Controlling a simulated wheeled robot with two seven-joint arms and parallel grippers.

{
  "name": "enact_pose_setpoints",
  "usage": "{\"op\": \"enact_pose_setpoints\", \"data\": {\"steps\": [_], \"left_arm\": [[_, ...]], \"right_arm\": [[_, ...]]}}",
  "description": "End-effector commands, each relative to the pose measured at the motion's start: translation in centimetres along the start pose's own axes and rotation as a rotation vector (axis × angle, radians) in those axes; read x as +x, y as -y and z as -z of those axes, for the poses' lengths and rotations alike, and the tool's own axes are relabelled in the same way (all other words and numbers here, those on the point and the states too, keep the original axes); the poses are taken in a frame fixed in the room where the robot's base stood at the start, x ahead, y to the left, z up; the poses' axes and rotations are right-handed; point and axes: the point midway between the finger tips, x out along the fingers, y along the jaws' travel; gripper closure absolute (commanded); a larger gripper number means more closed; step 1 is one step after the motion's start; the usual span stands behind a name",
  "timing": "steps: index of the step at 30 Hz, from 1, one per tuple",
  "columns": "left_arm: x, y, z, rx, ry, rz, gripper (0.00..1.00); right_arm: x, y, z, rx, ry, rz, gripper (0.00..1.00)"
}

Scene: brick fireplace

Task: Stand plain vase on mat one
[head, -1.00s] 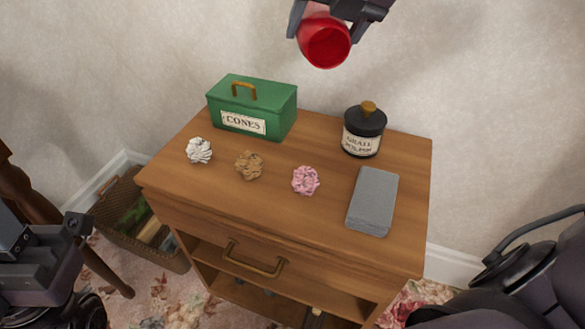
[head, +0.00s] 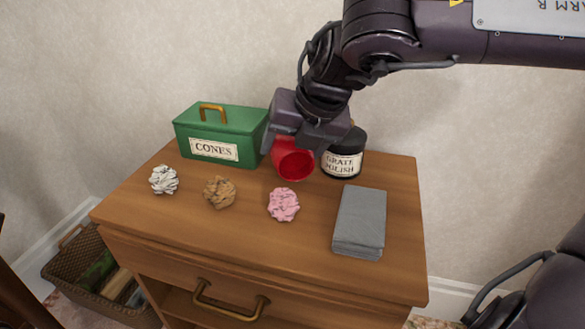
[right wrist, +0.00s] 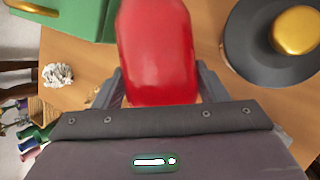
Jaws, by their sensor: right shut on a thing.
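A plain red vase (head: 294,163) hangs tilted, its open mouth facing me, above the back of the wooden cabinet top. My right gripper (head: 293,146) comes down from above, shut on the vase. In the right wrist view the red vase (right wrist: 158,50) sits between the two fingers. From the head view I cannot tell how far its lower edge is from the wood. I see no mat marked one in these views. My left gripper is not in view.
The cabinet top (head: 300,250) also holds a green CONES box (head: 240,120), a dark grate polish jar (head: 342,165) close right of the vase, white (head: 164,180), brown (head: 219,192) and pink (head: 283,204) crumpled lumps, and a grey slab stack (head: 359,222). A basket (head: 90,275) stands lower left.

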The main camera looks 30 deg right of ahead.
Motion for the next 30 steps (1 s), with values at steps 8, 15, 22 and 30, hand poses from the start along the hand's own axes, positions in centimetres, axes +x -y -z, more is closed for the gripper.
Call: {"op": "enact_pose_setpoints", "data": {"steps": [8,15,22,30], "left_arm": [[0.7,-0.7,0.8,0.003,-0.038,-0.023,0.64],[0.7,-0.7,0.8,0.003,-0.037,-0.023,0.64],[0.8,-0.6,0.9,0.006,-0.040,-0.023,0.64],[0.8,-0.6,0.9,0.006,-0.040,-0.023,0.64]], "right_arm": [[2.7,0.8,1.2,0.000,0.000,-0.001,0.79],[2.6,0.8,1.2,0.000,0.000,-0.001,0.79],[2.9,1.0,1.4,0.000,-0.002,0.001,0.19],[2.9,1.0,1.4,0.000,-0.003,0.002,0.12]]}}
